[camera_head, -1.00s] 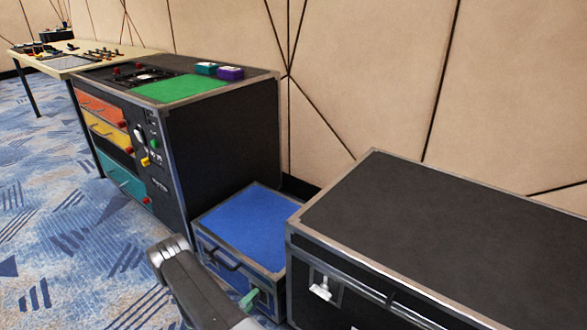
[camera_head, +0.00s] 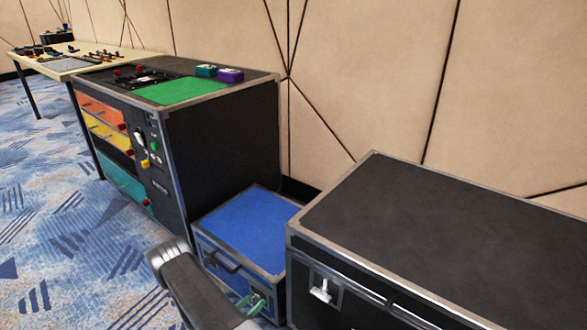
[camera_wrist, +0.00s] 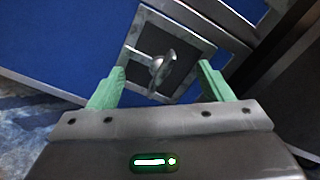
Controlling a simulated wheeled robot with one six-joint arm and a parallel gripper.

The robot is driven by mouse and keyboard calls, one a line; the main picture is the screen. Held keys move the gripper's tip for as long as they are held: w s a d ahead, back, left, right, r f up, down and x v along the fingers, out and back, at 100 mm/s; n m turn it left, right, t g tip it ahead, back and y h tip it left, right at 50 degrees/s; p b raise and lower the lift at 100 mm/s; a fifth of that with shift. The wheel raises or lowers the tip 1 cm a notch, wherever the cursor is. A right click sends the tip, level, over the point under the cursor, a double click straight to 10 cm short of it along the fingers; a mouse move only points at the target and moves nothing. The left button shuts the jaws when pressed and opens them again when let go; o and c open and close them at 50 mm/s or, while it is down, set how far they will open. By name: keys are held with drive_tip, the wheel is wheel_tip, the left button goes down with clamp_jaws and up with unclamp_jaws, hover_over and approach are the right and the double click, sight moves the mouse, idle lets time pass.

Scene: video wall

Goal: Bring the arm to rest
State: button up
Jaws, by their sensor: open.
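My gripper (camera_wrist: 163,78) is open in the wrist view, its two green fingers spread on either side of a metal latch (camera_wrist: 162,68). The latch sits in a recessed plate on the front of the low blue-topped case (camera_head: 243,226). The fingers are apart from each other; whether either touches the latch cannot be told. In the head view my gripper (camera_head: 254,300) is small and partly hidden, low at the front of that case. My arm reaches there from the bottom of the picture.
A large black case (camera_head: 430,230) with a metal-edged lid stands close on the right. A black cabinet (camera_head: 225,135) with coloured drawers stands behind and left. A table (camera_head: 80,62) is farther back. Patterned carpet (camera_head: 60,220) is clear on the left.

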drive_tip(key=m+p, duration=0.1)
drive_tip(key=m, duration=0.2)
drive_tip(key=shift+m, duration=0.3)
drive_tip(key=shift+r+p, duration=0.15)
drive_tip(key=shift+p, duration=0.15)
